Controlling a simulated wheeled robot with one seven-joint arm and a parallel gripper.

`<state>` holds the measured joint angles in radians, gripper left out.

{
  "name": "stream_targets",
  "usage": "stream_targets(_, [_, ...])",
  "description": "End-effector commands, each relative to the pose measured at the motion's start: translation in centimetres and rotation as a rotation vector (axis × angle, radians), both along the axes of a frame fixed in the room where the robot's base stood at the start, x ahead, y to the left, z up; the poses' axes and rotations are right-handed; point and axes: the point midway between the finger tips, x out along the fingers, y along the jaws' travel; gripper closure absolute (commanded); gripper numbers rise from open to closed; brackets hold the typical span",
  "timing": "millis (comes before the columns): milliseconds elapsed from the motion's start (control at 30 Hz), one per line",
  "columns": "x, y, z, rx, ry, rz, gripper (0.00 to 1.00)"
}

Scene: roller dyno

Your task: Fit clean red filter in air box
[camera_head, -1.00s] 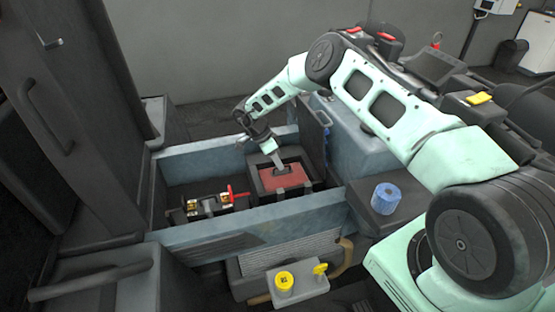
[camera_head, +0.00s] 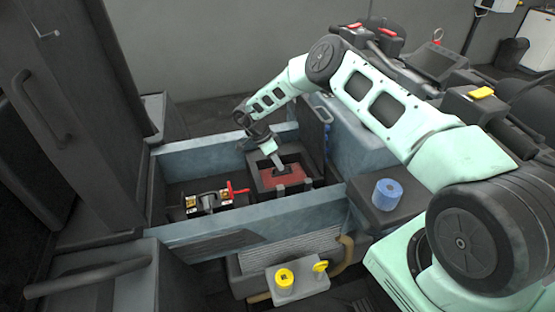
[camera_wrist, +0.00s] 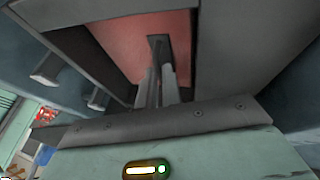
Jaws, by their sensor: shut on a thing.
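The red filter (camera_head: 289,177) lies flat inside the dark, open-topped air box (camera_head: 256,187) in the engine bay. In the wrist view the filter (camera_wrist: 120,48) shows between the box's dark walls (camera_wrist: 240,40). My gripper (camera_head: 280,165) reaches down into the box and is shut on the dark tab (camera_wrist: 158,45) in the middle of the filter. The filter's underside and its seating are hidden.
A battery (camera_head: 208,203) with a red clamp (camera_head: 238,190) sits left of the box. Blue bay walls (camera_head: 250,218) enclose both. A blue roll (camera_head: 387,194) stands on the right ledge. Yellow caps (camera_head: 285,278) are at the front.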

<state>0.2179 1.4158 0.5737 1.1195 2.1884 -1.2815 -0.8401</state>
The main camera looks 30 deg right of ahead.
Motion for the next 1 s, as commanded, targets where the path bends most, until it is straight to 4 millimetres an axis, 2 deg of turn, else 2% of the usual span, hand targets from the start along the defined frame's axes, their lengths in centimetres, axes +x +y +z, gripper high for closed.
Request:
stream_targets(900, [0.11, -0.01, -0.21, 0.003, 0.012, 0.0, 1.0])
stream_targets(933, [0.11, -0.01, -0.21, 0.003, 0.012, 0.0, 0.85])
stream_targets(1000, [0.11, 0.0, -0.22, 0.003, 0.012, 0.0, 0.68])
